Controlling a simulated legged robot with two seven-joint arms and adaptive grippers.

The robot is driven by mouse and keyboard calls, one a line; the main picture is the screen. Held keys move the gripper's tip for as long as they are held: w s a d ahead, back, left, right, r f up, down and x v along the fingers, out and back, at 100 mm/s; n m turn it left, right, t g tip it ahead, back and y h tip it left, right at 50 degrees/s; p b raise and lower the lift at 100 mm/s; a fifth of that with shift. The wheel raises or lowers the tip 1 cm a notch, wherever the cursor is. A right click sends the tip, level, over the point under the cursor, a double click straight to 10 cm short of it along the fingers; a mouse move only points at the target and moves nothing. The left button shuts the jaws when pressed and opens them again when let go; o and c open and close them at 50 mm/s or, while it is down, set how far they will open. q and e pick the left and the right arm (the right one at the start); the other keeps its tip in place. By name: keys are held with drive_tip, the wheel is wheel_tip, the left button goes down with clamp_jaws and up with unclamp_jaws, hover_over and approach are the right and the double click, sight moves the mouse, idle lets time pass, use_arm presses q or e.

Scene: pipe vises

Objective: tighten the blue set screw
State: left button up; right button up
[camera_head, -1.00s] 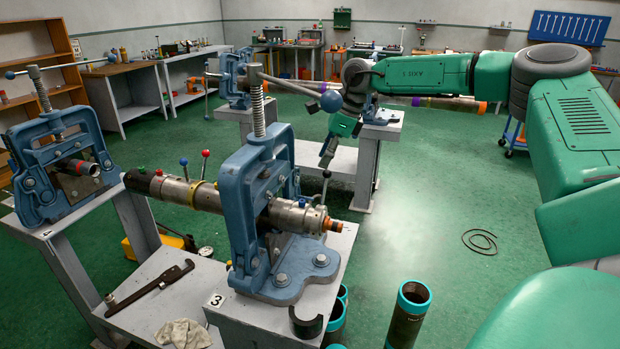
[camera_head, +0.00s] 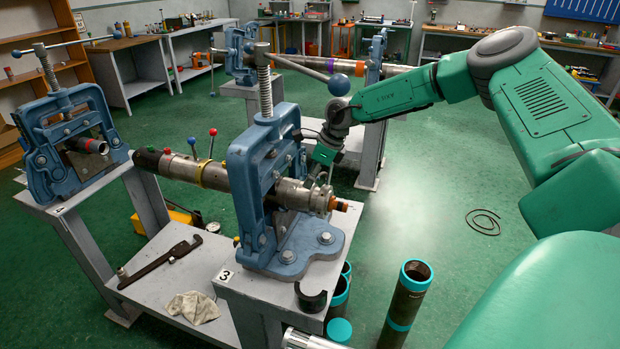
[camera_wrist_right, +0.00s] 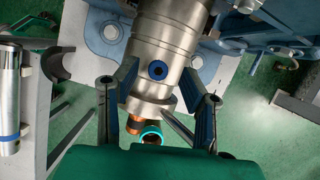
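The blue set screw (camera_wrist_right: 157,69), a blue ring with a dark socket, sits in the steel collar (camera_wrist_right: 155,90) at the pipe's end in the right wrist view. In the head view the collar (camera_head: 306,197) sticks out of the front blue vise (camera_head: 262,180); the screw cannot be made out there. My right gripper (camera_head: 321,172) is above and beside the collar. In the right wrist view its two fingers (camera_wrist_right: 159,78) are apart, on either side of the screw, with nothing seen held between them. Whether they touch the collar is unclear. My left gripper is not in view.
The vise's long handle with a blue ball (camera_head: 338,84) reaches close to my right arm. Teal-ended pipes (camera_head: 408,300) stand below the collar. A dark half-ring (camera_head: 310,298) lies by the table edge. A wrench (camera_head: 163,260) and a rag (camera_head: 192,307) lie on the lower shelf.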

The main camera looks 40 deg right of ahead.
drive_tip(key=shift+w+a+f, duration=0.1)
drive_tip(key=shift+f, duration=0.25)
clamp_jaws()
drive_tip(key=shift+r+m, duration=0.1)
drive_tip(key=shift+m, duration=0.2)
drive_tip(key=shift+r+m+t+h+p, duration=0.1)
drive_tip(key=shift+m+t+h+p, duration=0.35)
drive_tip(key=shift+m, duration=0.75)
drive_tip(key=shift+a+m+h, duration=0.1)
drive_tip(key=shift+m+h, duration=0.65)
drive_tip(key=shift+m, duration=0.95)
drive_tip(key=shift+w, duration=0.1)
